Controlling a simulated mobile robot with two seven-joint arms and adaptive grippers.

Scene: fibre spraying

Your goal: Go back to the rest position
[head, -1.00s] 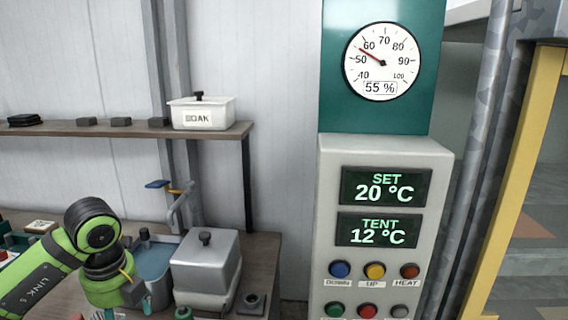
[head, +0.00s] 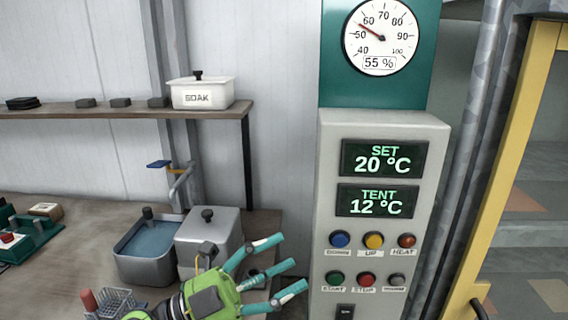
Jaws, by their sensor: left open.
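My left gripper (head: 278,276) is at the bottom middle of the head view, with its teal fingers spread apart and nothing between them. It is in front of the bench, just left of the grey control cabinet (head: 328,220), and overlaps the lower part of the lidded metal box (head: 212,232) in the picture. I cannot tell whether the fingers touch anything. My right gripper is not in view.
A blue-lined basin (head: 150,250) with a tap above it, a wire rack (head: 115,303) and a green device (head: 35,240) stand on the bench. A white SOAK box (head: 202,94) sits on the shelf (head: 110,112). A yellow frame (head: 507,160) stands at right.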

